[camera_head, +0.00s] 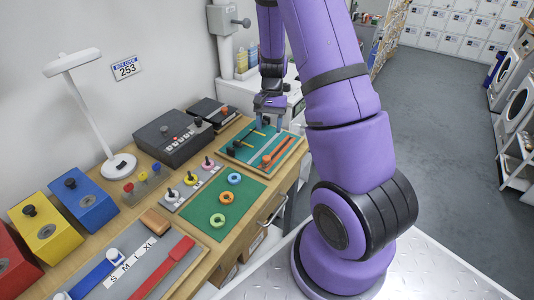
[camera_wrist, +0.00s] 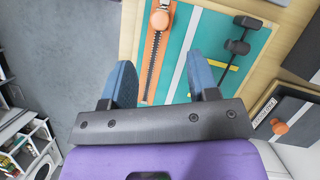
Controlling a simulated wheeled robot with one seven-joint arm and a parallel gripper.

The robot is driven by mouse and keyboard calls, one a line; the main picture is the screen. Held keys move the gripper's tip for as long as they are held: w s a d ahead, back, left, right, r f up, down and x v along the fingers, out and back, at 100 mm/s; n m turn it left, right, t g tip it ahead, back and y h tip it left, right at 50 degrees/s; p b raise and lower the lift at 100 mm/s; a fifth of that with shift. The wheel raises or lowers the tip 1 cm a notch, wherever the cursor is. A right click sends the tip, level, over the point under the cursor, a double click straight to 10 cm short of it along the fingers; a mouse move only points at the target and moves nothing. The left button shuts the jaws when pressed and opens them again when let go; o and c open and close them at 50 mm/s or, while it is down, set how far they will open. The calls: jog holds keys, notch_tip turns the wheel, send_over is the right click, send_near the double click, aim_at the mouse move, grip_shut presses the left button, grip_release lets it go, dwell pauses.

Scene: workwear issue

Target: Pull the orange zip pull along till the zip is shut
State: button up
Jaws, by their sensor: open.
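The zip is set in an orange strip (camera_head: 278,152) on a teal board (camera_head: 238,153) at the desk's far right end. In the wrist view the orange strip (camera_wrist: 150,80) has a dark zip line along its middle. The orange zip pull (camera_wrist: 160,20) is near the top of that view, on a metal slider. My gripper (camera_head: 270,122) is above the far part of the board, pointing down. Its two blue fingers (camera_wrist: 162,78) are wide apart and empty. The strip's lower end shows between them, nearer the left finger, and the pull lies beyond the fingertips.
A dark box (camera_head: 173,137), a green mat with rings (camera_head: 205,222) and a grey board with belts (camera_head: 185,275) cover the desk to the left. Open floor (camera_head: 430,130) lies to the right.

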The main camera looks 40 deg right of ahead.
aim_at(267, 157)
jog(key=x, duration=0.9)
jog(key=shift+s+f, duration=0.1)
jog(key=shift+f, duration=0.2)
jog(key=shift+c, duration=0.2)
grip_shut()
